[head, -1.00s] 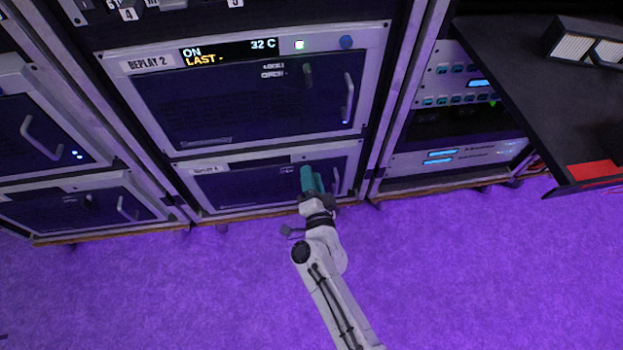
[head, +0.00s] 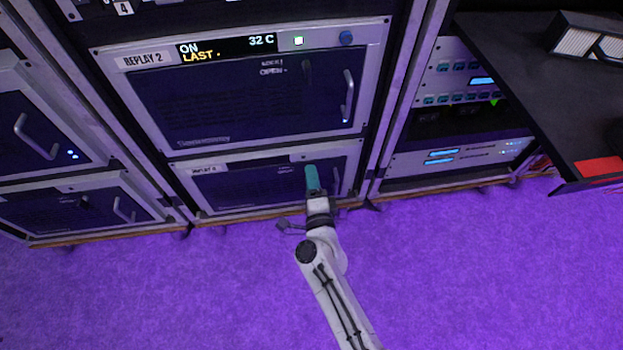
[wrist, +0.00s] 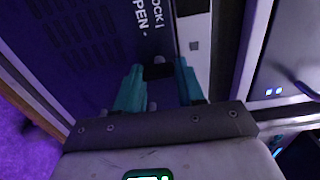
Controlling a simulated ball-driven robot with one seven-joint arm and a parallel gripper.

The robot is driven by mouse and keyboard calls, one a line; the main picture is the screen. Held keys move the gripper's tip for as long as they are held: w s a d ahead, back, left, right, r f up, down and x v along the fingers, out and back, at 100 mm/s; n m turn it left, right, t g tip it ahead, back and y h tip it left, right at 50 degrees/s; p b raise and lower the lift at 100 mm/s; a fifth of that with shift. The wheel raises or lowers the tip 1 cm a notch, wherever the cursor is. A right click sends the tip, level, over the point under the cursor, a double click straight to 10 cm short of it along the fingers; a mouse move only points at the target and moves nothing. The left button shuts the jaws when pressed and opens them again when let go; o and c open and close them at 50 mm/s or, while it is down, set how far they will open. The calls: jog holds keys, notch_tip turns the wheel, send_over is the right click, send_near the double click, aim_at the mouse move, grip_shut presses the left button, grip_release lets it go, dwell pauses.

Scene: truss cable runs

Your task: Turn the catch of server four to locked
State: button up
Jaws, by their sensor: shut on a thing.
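Server four is the lower dark-fronted unit (head: 250,187) in the middle rack; its small label is hard to read in the head view. My gripper (head: 312,172), with teal fingers, is at the right part of its front. In the wrist view my gripper (wrist: 158,72) is shut on the dark catch (wrist: 158,70), seen between the fingertips. The printed words LOCK and OPEN (wrist: 148,28) stand beside it on the panel. The fingers hide part of the catch, and I cannot tell exactly which mark it points to.
The Replay 2 unit (head: 250,95) is directly above, with its own catch and handle. A grey handle (head: 338,180) is just right of my fingers. A dark desk (head: 500,80) juts out at the right. The purple floor (head: 150,300) is clear.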

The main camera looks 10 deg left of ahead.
jog(key=shift+f, duration=0.1)
jog(key=o, duration=1)
jog(key=shift+o, duration=0.2)
jog(key=p+v, duration=0.3)
jog(key=v, duration=0.8)
jog(key=shift+w, duration=0.1)
